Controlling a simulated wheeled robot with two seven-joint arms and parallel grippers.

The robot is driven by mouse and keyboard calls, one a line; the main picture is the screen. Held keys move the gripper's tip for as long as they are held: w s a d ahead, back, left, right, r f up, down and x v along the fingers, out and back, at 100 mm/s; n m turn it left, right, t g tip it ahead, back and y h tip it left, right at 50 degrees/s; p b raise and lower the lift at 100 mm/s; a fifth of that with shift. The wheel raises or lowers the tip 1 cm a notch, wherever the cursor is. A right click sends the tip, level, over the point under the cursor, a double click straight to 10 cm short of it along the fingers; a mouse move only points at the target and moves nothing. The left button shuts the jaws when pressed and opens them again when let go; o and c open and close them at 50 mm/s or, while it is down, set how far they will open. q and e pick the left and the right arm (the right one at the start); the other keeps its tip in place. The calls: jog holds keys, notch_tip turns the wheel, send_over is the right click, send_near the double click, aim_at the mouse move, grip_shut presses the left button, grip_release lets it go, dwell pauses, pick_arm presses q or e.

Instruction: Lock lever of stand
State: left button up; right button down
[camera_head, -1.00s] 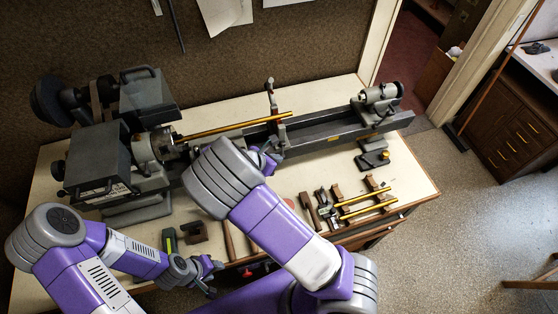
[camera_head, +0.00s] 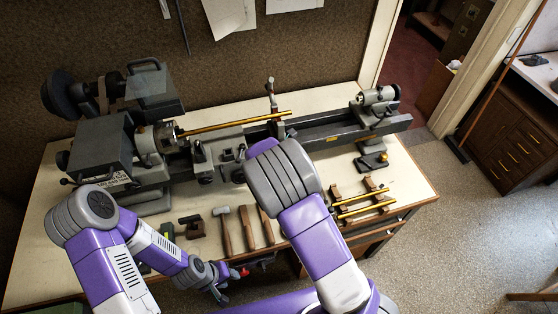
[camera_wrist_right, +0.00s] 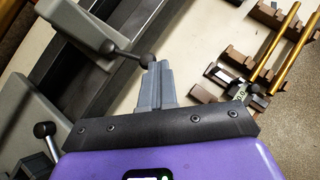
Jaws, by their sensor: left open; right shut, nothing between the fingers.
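In the right wrist view, a dark lever with a round ball knob (camera_wrist_right: 147,61) sticks out from a grey casting (camera_wrist_right: 75,22) on the lathe bed. My right gripper (camera_wrist_right: 158,68) is shut and empty, its fingertips right at the ball; I cannot tell whether they touch. In the head view my right forearm hides this gripper and the lever. An upright stand (camera_head: 272,100) rises from the lathe bed near the end of a brass rod (camera_head: 235,123). My left gripper (camera_head: 221,286) is open and empty, low at the bench's front edge.
A second ball-ended lever (camera_wrist_right: 44,130) shows at left in the wrist view. The lathe headstock (camera_head: 103,150) is at left, the tailstock (camera_head: 377,100) at right. A hammer (camera_head: 224,228) and wooden racks with brass rods (camera_head: 362,204) lie along the bench front.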

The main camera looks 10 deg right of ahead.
pick_arm(q)
jog(key=shift+s+d+f, duration=0.1)
jog(key=shift+f, duration=0.05)
pick_arm(e)
jog(key=shift+d, duration=0.2)
jog(key=shift+w+a, duration=0.15)
jog(key=shift+w, duration=0.05)
pick_arm(q)
jog(key=shift+s+r+p, duration=0.35)
jog(key=shift+r+p, duration=0.05)
jog(key=shift+r, duration=0.05)
pick_arm(e)
jog(key=s+f+v, duration=0.1)
jog(key=v, duration=1.2)
jog(key=shift+s+a, duration=0.15)
jog(key=shift+a, duration=0.25)
jog(key=shift+f, duration=0.1)
